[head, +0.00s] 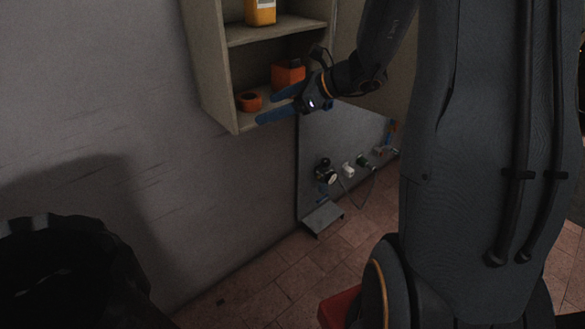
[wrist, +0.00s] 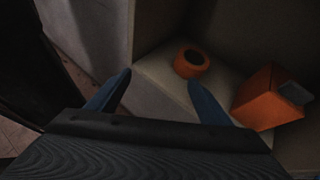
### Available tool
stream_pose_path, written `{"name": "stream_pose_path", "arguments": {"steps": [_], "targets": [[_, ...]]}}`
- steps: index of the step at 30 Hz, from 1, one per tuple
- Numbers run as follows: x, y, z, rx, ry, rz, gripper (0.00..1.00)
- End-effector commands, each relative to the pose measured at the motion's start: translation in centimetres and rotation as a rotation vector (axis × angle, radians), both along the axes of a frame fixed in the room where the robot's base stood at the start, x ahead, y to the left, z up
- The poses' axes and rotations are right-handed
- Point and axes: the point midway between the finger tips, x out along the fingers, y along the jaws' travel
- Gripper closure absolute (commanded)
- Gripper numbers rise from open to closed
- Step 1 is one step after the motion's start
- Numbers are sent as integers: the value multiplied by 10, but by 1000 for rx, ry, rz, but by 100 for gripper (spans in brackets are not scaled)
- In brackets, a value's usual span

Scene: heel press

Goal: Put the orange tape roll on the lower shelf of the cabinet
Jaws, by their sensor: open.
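The orange tape roll (head: 250,102) lies flat on the lower shelf of the wall cabinet (head: 217,75), toward the left end. It also shows in the wrist view (wrist: 191,64), standing clear on the bare shelf board (wrist: 158,84). My gripper (head: 260,107) is at the front of the lower shelf, its two blue fingers apart and nothing between them. In the wrist view the right finger (wrist: 205,103) points toward the roll and looks close to it; I cannot tell if they touch.
An orange box (head: 288,74) stands on the lower shelf right of the roll, close to my gripper. A yellow-orange container (head: 261,12) is on the shelf above. A grey panel with fittings (head: 335,150) is below. A black bin (head: 70,270) stands at lower left.

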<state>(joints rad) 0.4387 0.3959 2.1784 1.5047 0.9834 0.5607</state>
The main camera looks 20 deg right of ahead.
Motion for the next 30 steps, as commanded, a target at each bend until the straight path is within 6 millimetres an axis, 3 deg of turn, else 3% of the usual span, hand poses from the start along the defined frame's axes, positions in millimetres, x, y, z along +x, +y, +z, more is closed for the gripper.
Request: {"name": "stream_pose_path", "arguments": {"steps": [1, 3, 6, 9, 13, 16, 21, 30], "targets": [[-21, 21, -9, -83, 6, 104, 27], [-55, 42, -26, -226, 5, 278, 27], [-108, 61, -49, -441, -21, 555, 27], [-154, 66, -67, -649, -76, 845, 27], [-198, 57, -80, -900, -191, 1227, 27], [-217, 47, -84, -1057, -296, 1491, 27], [-229, 38, -84, -1227, -448, 1799, 27], [-230, 34, -83, -1284, -511, 1915, 27]]}}
